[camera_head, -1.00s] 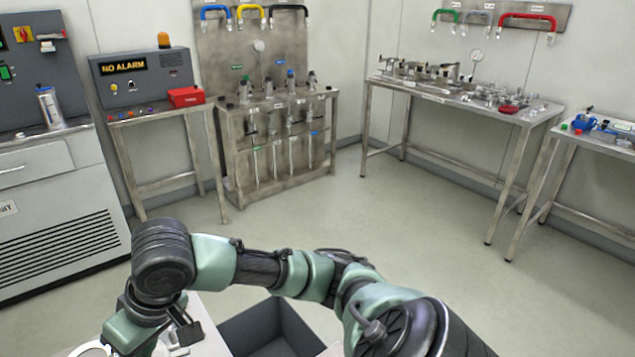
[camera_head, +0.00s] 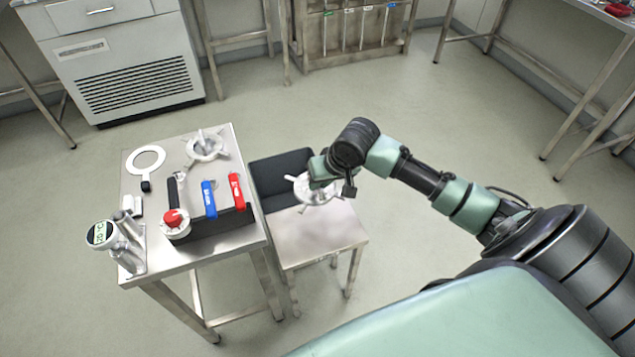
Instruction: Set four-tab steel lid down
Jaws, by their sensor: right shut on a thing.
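The four-tab steel lid (camera_head: 305,194) is a round pale metal piece with tabs sticking out. My right gripper (camera_head: 322,184) is shut on it and holds it over the far end of a small low steel table (camera_head: 318,235). I cannot tell whether the lid touches the tabletop or hangs just above it. My wrist hides part of the lid and the fingertips. My left gripper is out of view.
A dark bin (camera_head: 272,176) stands behind the low table. The low table's front is bare.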

